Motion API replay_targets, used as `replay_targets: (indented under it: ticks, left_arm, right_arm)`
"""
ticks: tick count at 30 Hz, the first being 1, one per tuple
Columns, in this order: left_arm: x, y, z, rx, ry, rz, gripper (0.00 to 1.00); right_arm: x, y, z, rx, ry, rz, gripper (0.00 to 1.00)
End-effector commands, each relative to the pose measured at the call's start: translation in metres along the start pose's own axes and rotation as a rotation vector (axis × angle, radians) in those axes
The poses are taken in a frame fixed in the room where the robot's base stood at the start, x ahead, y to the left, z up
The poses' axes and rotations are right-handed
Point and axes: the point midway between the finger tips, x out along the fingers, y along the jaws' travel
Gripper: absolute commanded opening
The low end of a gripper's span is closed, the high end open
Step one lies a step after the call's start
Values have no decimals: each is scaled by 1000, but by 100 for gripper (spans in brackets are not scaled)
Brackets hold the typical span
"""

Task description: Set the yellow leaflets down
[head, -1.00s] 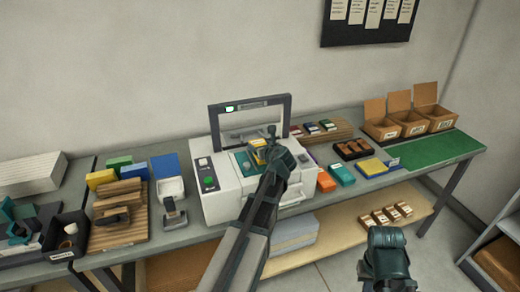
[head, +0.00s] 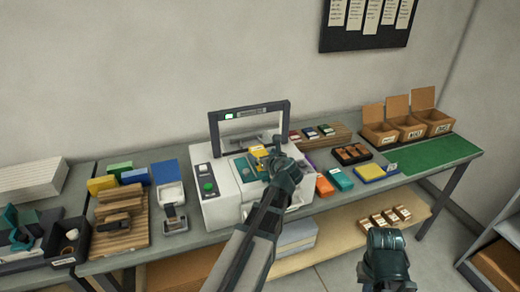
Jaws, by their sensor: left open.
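A small yellow stack (head: 258,156), which looks like the yellow leaflets, lies on the teal bed of the white machine (head: 216,203) under its raised frame. My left gripper (head: 272,152) is open at the right side of this stack, with its arm reaching in from below. The gripper hides part of the stack and bed, and I cannot tell whether the fingers touch it. My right gripper (head: 386,262) hangs low in front of the bench; its fingers are not clear.
Orange and teal blocks (head: 340,179) and a yellow pad on a blue base (head: 372,173) lie right of the machine. A green mat (head: 440,160) is bare. Open cardboard boxes (head: 410,131) stand behind it. A stamp (head: 173,216) stands left of the machine.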

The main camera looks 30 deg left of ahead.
Motion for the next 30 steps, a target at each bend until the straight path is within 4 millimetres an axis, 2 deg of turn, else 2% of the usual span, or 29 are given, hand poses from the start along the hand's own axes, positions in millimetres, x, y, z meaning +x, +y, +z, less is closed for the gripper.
replay_targets:
  ticks: [1,3,7,12,30]
  left_arm:
    - [-16,2,3,0,0,-2,100]
    - [-30,2,3,0,0,-2,100]
    - [-50,1,2,0,0,-1,100]
    - [-65,0,1,0,1,0,100]
    - [-69,0,0,-1,0,1,100]
  right_arm:
    - [-9,1,0,0,0,0,0]
    - [-14,1,1,0,0,0,0]
    - [-21,2,1,0,0,0,0]
    - [-26,2,2,0,0,0,0]
    - [-26,2,2,0,0,0,0]
